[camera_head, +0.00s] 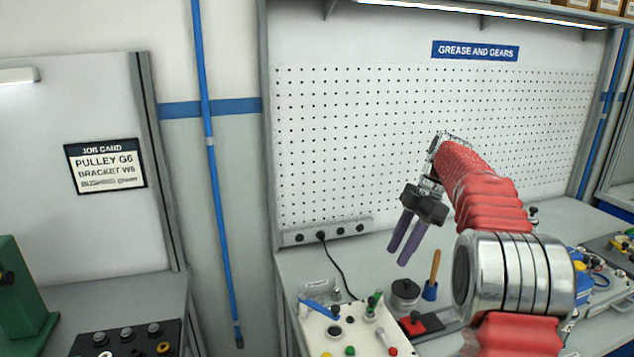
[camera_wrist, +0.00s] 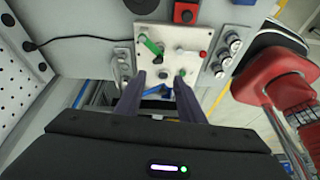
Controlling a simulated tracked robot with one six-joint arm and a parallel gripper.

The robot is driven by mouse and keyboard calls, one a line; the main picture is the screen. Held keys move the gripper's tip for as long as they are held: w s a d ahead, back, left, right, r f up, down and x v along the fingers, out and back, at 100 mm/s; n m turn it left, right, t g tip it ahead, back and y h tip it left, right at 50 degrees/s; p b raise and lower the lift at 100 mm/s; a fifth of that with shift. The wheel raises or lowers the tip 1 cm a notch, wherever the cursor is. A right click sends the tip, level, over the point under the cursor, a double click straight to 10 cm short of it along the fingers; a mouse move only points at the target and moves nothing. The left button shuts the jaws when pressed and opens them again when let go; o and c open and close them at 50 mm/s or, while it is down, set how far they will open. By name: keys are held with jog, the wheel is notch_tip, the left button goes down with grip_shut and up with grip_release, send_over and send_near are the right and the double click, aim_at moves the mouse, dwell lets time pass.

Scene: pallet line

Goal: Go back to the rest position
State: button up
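My gripper (camera_head: 397,257) hangs at the end of my raised red-sleeved arm, in front of the pegboard and above the workbench, with its two purple fingers pointing down. In the wrist view my gripper (camera_wrist: 158,82) shows its fingers apart with nothing held between them. Beyond the fingertips lies a pale board (camera_wrist: 185,38) with green levers and coloured knobs. The same pale board (camera_head: 316,338) is at the front left of the bench in the head view. The fingers are clear of the bench and its objects.
On the bench stand a dark round pot (camera_head: 405,292), a blue holder with a wooden handle (camera_head: 433,270) and a red-and-black block (camera_head: 420,323). A pegboard (camera_head: 340,130) rises behind. A black cable (camera_head: 340,268) hangs from the socket strip (camera_head: 326,232). A green machine (camera_head: 20,295) is at far left.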

jog(key=s+f+m+t+h, duration=0.15)
jog(key=s+f+m, duration=0.4)
jog(key=m, duration=0.75)
jog(key=s+a+r+m+t+h, duration=0.1)
jog(key=s+a+m+t, duration=0.1)
jog(key=s, duration=1.2)
jog(key=s+a+r+m+t+h, duration=0.1)
jog(key=s+a, duration=0.6)
jog(key=s, duration=0.8)
jog(key=shift+r+m+t+h, duration=0.5)
jog(key=shift+m+t, duration=0.55)
jog(key=shift+m, duration=0.85)
